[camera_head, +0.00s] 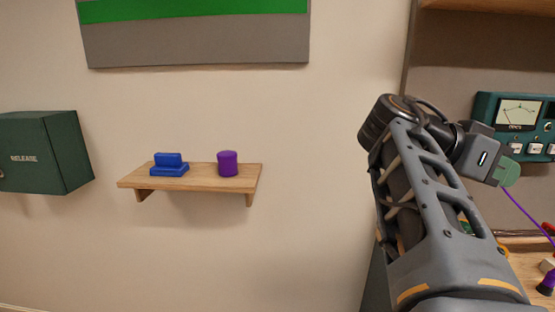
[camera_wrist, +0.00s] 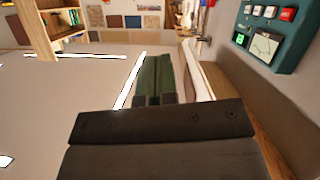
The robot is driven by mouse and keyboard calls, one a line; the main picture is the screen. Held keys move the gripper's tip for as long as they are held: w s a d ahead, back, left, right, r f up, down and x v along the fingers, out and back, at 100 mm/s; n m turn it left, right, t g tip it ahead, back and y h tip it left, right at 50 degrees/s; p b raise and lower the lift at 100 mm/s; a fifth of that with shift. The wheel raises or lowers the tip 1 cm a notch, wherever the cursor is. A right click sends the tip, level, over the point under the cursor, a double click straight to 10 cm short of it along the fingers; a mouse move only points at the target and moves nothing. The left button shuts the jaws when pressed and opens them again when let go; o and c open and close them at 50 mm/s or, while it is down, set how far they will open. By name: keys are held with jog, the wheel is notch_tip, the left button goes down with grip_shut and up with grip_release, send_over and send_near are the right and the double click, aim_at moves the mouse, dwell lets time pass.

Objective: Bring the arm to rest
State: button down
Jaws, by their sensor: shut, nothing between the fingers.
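My arm rises at the right of the head view, bent at its elbow, with its wrist reaching right. My gripper (camera_head: 506,174) is at the wrist's end, in front of the teal meter panel's left side. In the wrist view my gripper's green fingers (camera_wrist: 153,75) lie together, shut, with nothing seen between them. The gripper is in the air, apart from the wooden bench (camera_head: 530,265) below it.
A wall shelf (camera_head: 190,181) holds a blue block (camera_head: 169,165) and a purple cylinder (camera_head: 228,164). A dark green box (camera_head: 45,152) marked RELEASE is at the left. The teal meter panel (camera_head: 487,104) is close by; it also shows in the wrist view (camera_wrist: 270,62). A purple cable (camera_head: 525,213) runs near the gripper.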

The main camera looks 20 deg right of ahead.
jog(key=w+a+f+n+t+y+p, duration=0.4)
jog(key=w+a+f+n+t+p, duration=0.4)
jog(key=w+n, duration=0.4)
jog(key=a+f+n+t+y+p, duration=0.1)
jog(key=a+f+n+y+p, duration=0.3)
jog(key=a, duration=0.5)
jog(key=w+a+f+n+t+y+p, duration=0.1)
jog(key=a+f+n+y+p, duration=0.3)
jog(key=a, duration=0.6)
notch_tip(320, 180, down, 2)
jog(key=shift+w+f+n+y+p, duration=0.15)
jog(key=shift+w+n+y+p, duration=0.2)
jog(key=shift+n, duration=0.45)
